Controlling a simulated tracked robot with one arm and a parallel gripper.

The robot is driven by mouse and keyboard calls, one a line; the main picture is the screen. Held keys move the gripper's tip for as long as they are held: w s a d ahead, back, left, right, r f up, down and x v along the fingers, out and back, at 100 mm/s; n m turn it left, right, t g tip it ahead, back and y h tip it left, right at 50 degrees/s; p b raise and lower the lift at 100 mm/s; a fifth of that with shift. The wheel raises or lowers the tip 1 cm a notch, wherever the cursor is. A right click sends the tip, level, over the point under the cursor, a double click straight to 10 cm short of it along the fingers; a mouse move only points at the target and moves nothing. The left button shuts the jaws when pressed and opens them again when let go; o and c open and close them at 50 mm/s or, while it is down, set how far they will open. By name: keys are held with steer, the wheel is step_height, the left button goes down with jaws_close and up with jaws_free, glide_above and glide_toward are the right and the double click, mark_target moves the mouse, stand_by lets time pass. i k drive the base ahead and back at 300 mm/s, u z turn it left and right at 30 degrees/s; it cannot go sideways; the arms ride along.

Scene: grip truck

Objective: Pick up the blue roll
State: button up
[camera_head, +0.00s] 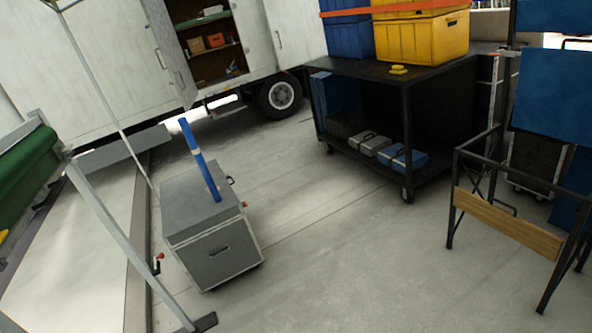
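A long, thin blue roll (206,174) with a pale band near its upper part stands on a grey metal case (218,252) at left of centre. It leans, with its top to the upper left in this tilted view. Its lower end appears to rest on the case's lid, near the right edge. My gripper is not in view, so its opening and its distance from the roll cannot be seen.
A black cart (409,105) with blue and yellow crates (424,40) stands at the upper right. A white truck (100,75) is behind. A metal-framed chair (505,228) is at right, a green-topped frame (25,170) at left. The middle floor is clear.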

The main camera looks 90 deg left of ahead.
mark_target(185, 128)
steer(key=u, duration=0.75)
steer(key=i, duration=0.1)
steer(key=u, duration=2.2)
steer(key=k, duration=0.5)
steer(key=u, duration=0.35)
steer(key=i, duration=0.45)
steer(key=z, duration=0.2)
